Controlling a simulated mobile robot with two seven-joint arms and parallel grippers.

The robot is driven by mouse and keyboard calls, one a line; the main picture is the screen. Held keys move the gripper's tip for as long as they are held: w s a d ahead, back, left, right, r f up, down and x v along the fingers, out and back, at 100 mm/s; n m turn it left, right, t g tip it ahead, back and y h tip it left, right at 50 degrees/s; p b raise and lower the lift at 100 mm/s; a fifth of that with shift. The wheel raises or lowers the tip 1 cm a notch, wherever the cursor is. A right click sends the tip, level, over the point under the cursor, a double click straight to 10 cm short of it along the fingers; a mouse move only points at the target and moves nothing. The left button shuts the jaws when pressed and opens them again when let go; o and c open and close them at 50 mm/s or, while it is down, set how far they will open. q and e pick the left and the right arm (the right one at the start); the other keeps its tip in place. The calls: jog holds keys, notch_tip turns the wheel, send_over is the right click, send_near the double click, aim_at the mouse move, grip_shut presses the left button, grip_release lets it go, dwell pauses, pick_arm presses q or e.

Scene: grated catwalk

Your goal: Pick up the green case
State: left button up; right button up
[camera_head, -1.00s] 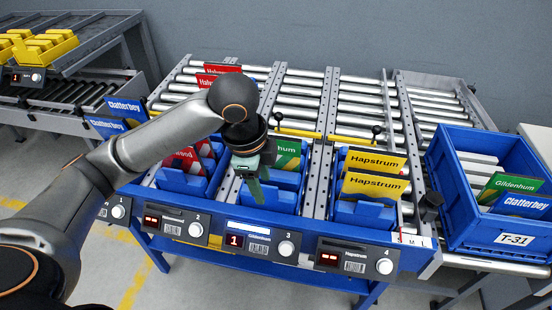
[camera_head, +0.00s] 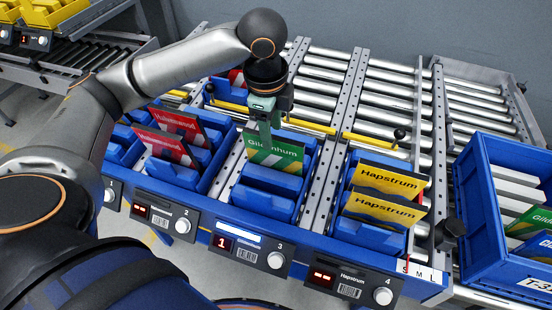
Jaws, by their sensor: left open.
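The green case, labelled Gildenhum (camera_head: 274,154), stands upright in a slot of the blue rack in lane 3 (camera_head: 262,200). My left gripper (camera_head: 265,140) comes down from above over its upper edge, with the fingers pointing down. One finger shows in front of the green face, near the start of the label. The gripper is open. The other finger is hidden, and I cannot tell if it touches the case. My right gripper is not in view.
Red cases (camera_head: 178,126) stand in the rack to the left, yellow Hapstrum cases (camera_head: 390,180) to the right. A blue tote (camera_head: 488,225) at the right edge holds white, green and blue cases. Metal rollers (camera_head: 340,75) lie behind. Small knobs (camera_head: 398,134) stick up there.

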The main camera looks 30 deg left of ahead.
aim_at(274, 162)
pick_arm(q)
jog(key=f, duration=0.4)
jog(key=w+f, duration=0.1)
jog(key=f, duration=0.2)
jog(key=shift+a, duration=0.1)
grip_shut()
dwell(0.3)
dwell(1.0)
